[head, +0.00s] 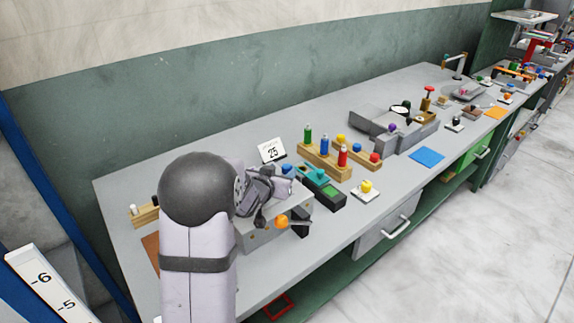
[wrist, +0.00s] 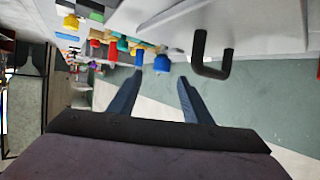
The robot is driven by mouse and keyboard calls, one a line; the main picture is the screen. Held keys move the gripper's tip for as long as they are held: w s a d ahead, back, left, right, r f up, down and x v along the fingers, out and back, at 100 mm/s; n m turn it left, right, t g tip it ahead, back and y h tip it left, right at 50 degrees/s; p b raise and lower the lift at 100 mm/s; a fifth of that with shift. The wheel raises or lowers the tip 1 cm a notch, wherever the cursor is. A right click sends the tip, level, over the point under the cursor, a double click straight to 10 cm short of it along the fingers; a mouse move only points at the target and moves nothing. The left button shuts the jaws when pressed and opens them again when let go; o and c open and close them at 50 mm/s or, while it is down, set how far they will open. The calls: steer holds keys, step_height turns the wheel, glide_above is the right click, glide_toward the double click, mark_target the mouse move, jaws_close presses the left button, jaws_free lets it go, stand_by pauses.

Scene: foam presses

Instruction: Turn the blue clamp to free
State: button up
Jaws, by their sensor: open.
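My gripper (wrist: 160,80) is open in the wrist view, its two dark fingers apart with nothing held between them. A blue knob (wrist: 161,63) shows just beyond and between the fingertips, apart from them as far as I can tell. In the head view a small blue knob (head: 287,169) shows just past my wrist, beside the grey press body (head: 262,236); it may be the blue clamp. My arm and wrist cover much of that press in the head view, and the fingertips are hard to make out there. The clamp's turn position cannot be told.
An orange ball-ended lever (head: 281,222) sticks out from the press front. A dark handle (wrist: 211,60) stands right of my fingers. A "25" card (head: 272,151), a wooden rack with coloured pegs (head: 312,157) and a yellow button (head: 365,187) stand nearby.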

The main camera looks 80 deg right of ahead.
mark_target(286, 167)
steer(key=shift+p+x, duration=1.1)
steer(key=shift+x, duration=2.55)
steer(key=shift+w, duration=0.1)
steer(key=shift+c, duration=0.4)
steer(key=c, duration=1)
